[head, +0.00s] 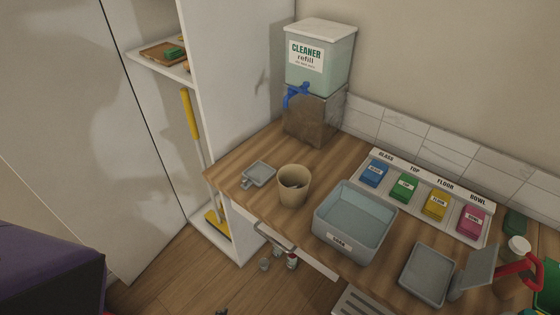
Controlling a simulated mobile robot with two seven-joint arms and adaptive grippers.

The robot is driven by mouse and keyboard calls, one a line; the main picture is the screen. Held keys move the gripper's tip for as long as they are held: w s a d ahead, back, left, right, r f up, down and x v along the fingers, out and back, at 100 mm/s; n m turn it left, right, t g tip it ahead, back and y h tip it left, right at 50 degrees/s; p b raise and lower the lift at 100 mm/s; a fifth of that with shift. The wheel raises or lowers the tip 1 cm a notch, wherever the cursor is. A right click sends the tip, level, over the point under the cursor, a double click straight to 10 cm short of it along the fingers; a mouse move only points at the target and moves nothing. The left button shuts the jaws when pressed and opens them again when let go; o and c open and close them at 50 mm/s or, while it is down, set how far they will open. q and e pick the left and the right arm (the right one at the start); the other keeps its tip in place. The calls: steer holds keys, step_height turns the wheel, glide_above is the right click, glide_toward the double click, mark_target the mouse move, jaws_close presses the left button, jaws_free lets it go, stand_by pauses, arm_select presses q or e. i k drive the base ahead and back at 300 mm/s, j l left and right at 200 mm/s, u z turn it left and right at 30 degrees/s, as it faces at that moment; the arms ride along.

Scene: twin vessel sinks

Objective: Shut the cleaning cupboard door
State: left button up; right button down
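The cleaning cupboard (235,150) is a tall white unit at the left of the counter. Its front is open and its inside shows. A shelf (150,62) with a brown tray holding a green item is near the top, and a yellow-handled broom (191,115) stands inside. The cupboard door (85,120) appears to be the large white panel to the left, standing open, with a dark line between it and the interior. No door handle shows. Neither of my grippers is in view.
A purple block (50,270) fills the lower left, near the door's bottom edge. The wooden counter (240,163) holds a cleaner dispenser (318,70), a tan cup (293,186), a grey basin (352,225) and coloured packs. A drawer handle (274,235) sticks out. Bare floor (165,268) lies before the cupboard.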

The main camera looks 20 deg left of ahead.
mark_target(74, 128)
steer(key=u, duration=0.5)
steer(key=i+j+u, duration=0.1)
steer(key=j+u, duration=0.2)
steer(key=i+j+u, duration=0.1)
steer(key=j+u, duration=0.2)
steer(key=i+j+u, duration=0.15)
steer(key=j+u, duration=0.15)
steer(key=j, duration=0.1)
